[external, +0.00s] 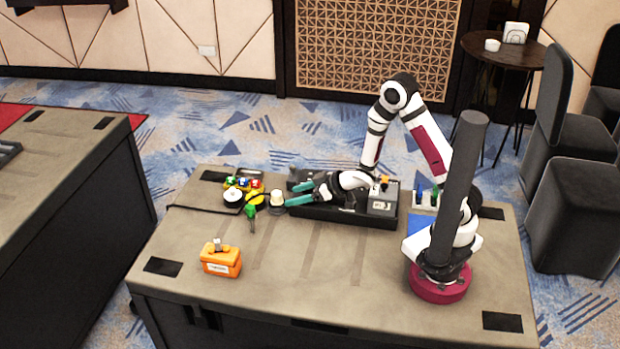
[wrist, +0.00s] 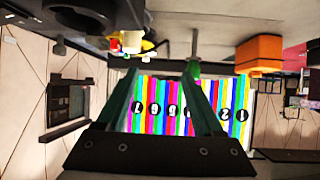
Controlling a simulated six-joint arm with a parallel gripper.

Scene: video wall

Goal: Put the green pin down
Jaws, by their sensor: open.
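The green pin (external: 251,211) has a green head above a thin dark stem. It appears upright on the table, left of my gripper in the external view. In the wrist view, where the scene is upside down, its green head (wrist: 193,67) shows just beyond the right finger's tip. My gripper (external: 289,194) is open, with teal fingers pointing left above the black tray (external: 340,216). In the wrist view the open fingers (wrist: 160,75) have nothing between them but distant background. The pin seems apart from both fingers.
An orange box (external: 221,261) stands front left; it also shows in the wrist view (wrist: 259,53). A white round dial (external: 233,196), a yellow item (external: 256,199) and a cream knob (external: 277,198) sit behind the pin. The table's front middle is clear.

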